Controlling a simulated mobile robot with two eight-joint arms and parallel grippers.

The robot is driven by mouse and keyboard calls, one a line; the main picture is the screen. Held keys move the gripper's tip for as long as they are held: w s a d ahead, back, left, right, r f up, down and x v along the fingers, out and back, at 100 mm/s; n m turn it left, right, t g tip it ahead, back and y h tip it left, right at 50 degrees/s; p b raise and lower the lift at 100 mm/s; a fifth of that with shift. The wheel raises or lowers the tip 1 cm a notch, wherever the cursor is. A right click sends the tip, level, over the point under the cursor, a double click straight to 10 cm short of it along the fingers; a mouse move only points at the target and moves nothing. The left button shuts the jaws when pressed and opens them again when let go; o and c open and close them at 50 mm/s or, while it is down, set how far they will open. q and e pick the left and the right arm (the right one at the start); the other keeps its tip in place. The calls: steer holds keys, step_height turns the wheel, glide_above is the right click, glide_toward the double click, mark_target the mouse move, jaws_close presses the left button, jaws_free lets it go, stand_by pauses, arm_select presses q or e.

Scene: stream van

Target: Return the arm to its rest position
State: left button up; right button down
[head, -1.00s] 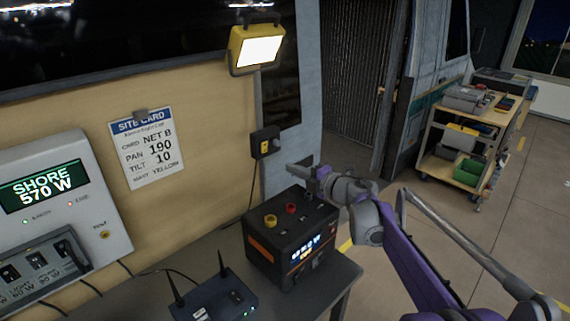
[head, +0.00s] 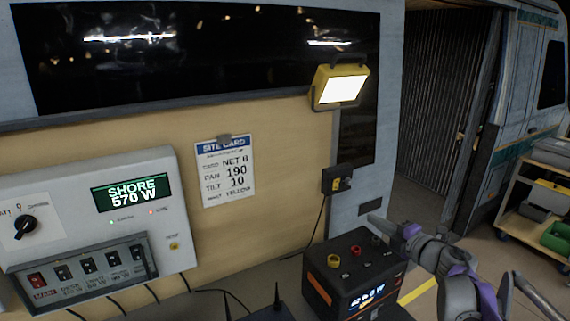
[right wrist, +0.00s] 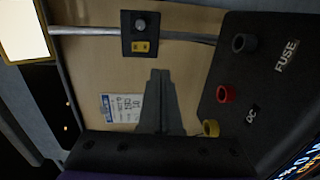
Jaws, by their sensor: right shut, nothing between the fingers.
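My right arm comes in from the lower right in the head view. Its gripper (head: 378,222) is just above and beyond the right back corner of the black power box and points left toward the wall. In the right wrist view the fingers of my right gripper (right wrist: 159,80) are together with nothing between them. The black power box (head: 322,292) has orange trim, a lit display, and yellow and red knobs on top. It also shows at the right of the right wrist view (right wrist: 240,90). My left gripper is not in view.
A wall socket box (head: 337,180) with a cable is on the panel behind the power box. A lit yellow work lamp (head: 341,86) hangs above it. A site card (head: 226,172) and a grey shore-power panel (head: 90,215) are at left. A trolley (head: 525,215) stands at far right.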

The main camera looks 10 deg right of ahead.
arm_select(q)
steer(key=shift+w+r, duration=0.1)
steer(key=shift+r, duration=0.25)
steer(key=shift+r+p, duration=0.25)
steer(key=shift+p, duration=0.25)
arm_select(e)
steer(key=s+a+r+m+h, duration=0.1)
steer(key=s+a+m+h, duration=0.1)
steer(key=s+m+h, duration=1.05)
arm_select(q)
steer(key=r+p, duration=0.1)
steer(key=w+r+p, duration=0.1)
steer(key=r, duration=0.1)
arm_select(e)
steer(key=s+a+f+m+g+y, duration=0.3)
steer(key=s+a+f, duration=0.4)
steer(key=s+f, duration=0.3)
steer(key=s+a+f+m+g+y, duration=0.4)
steer(key=s+a+f+m+g, duration=0.2)
steer(key=s+f, duration=0.4)
steer(key=shift+a+g, duration=0.75)
steer(key=shift+g, duration=0.05)
